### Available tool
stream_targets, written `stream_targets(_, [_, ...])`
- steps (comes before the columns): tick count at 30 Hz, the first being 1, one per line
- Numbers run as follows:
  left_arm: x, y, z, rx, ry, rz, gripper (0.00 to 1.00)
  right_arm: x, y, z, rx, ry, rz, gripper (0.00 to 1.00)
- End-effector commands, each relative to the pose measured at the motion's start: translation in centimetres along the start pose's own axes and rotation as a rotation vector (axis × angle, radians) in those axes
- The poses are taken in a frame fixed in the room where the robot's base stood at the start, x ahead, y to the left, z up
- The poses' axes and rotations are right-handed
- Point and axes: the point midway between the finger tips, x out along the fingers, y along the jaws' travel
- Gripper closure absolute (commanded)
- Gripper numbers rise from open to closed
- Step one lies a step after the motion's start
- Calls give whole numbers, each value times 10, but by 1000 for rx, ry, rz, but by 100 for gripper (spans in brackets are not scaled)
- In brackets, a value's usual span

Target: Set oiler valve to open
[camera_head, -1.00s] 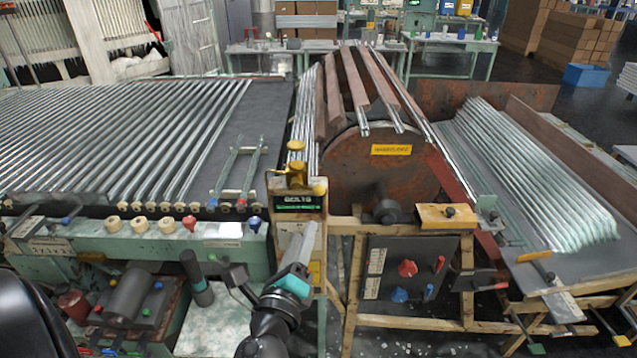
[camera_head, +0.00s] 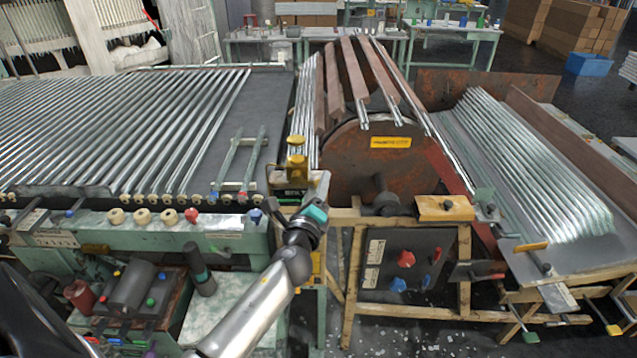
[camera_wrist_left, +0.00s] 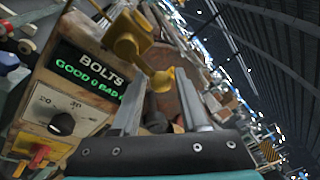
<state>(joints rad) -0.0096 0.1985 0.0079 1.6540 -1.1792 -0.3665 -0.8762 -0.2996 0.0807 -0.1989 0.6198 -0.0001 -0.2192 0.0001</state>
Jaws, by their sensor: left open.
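The brass-yellow oiler (camera_head: 296,158) stands on top of a small wooden box with a green display, at the centre of the head view. In the left wrist view the oiler's yellow body (camera_wrist_left: 130,38) is at the top, with a round yellow knob (camera_wrist_left: 162,82) on a short arm below it. My left gripper (camera_head: 318,184) is at the right side of the box, just below the oiler. Its two fingers (camera_wrist_left: 158,92) are apart, and the knob appears between their tips. I cannot tell whether they touch it. My right gripper is not identifiable.
The box's display (camera_wrist_left: 88,78) reads "BOLTS GOOD BAD", with a black dial (camera_wrist_left: 62,124) below it. A rusty drum (camera_head: 365,165) stands close behind on the right. Glass tubes (camera_head: 130,120) cover the bed on the left. A wooden-framed control panel (camera_head: 400,265) is at lower right.

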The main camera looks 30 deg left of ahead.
Motion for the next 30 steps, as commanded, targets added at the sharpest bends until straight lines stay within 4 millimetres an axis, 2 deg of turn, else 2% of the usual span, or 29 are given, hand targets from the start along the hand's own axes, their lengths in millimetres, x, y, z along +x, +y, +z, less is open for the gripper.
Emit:
stream_targets(4, [8,0,0,0,-1,0,56,0,0,0,0,0,0,50])
stream_targets(13, [9,0,0,1,0,0,56,0,0,0,0,0,0,50])
stream_targets(24, [9,0,0,1,0,0,97,0,0,0,0,0,0,50])
stream_targets(25, [9,0,0,1,0,0,100,0,0,0,0,0,0,50])
stream_targets(30, [9,0,0,1,-1,-1,100,0,0,0,-1,0,0,50])
